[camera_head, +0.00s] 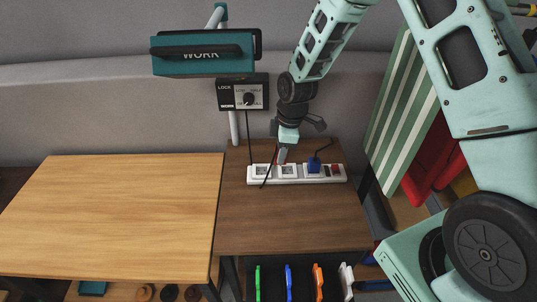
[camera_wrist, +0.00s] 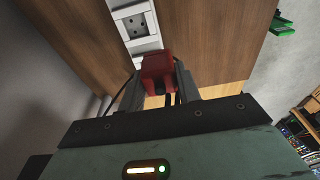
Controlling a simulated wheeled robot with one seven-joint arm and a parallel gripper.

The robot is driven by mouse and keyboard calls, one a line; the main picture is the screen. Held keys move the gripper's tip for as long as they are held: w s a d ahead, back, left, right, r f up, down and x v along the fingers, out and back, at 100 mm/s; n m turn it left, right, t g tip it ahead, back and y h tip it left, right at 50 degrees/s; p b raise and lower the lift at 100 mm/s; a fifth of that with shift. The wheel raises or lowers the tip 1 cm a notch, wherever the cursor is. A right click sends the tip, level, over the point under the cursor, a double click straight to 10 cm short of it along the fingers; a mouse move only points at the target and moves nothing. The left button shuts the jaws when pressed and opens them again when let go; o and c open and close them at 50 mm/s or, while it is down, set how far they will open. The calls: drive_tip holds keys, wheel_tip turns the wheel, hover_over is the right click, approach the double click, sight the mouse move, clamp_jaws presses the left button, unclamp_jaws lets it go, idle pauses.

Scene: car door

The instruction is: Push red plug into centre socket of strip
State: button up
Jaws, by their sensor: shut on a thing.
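The red plug (camera_wrist: 157,70) is held between the two fingers of my gripper (camera_wrist: 159,84); its cord trails back between the fingers in the wrist view. My gripper (camera_head: 283,156) points down at the white socket strip (camera_head: 298,181), above its left-to-middle part in the head view. The strip also shows in the wrist view (camera_wrist: 145,45), with one empty socket beyond the plug. The plug overlaps the near part of the strip there. I cannot tell whether it touches the strip. In the head view the plug is mostly hidden by the gripper.
A blue plug (camera_head: 314,166) sits in the strip right of my gripper, with a red switch (camera_head: 337,170) beside it. The strip lies on a dark wooden table (camera_head: 280,225). The light table (camera_head: 115,215) is clear.

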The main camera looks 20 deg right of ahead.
drive_tip(key=d, duration=0.1)
drive_tip(key=w+d+p, duration=0.1)
drive_tip(key=w+d, duration=0.1)
drive_tip(key=shift+d+f, duration=0.3)
drive_tip(key=shift+f, duration=0.05)
drive_tip(key=shift+f, duration=0.15)
drive_tip(key=shift+f+b, duration=1.8)
drive_tip(key=shift+f, duration=0.95)
drive_tip(key=shift+f+b, duration=0.5)
drive_tip(key=shift+f, duration=0.05)
drive_tip(key=o, duration=1.1)
drive_tip(key=r+b, duration=0.1)
drive_tip(key=r, duration=0.4)
drive_tip(key=d+r, duration=0.1)
drive_tip(key=r, duration=0.5)
drive_tip(key=s+d+r+b, duration=0.1)
drive_tip(key=r, duration=0.5)
drive_tip(key=shift+d+r+b, duration=0.15)
drive_tip(key=shift+d+b, duration=0.05)
drive_tip(key=shift+b, duration=0.15)
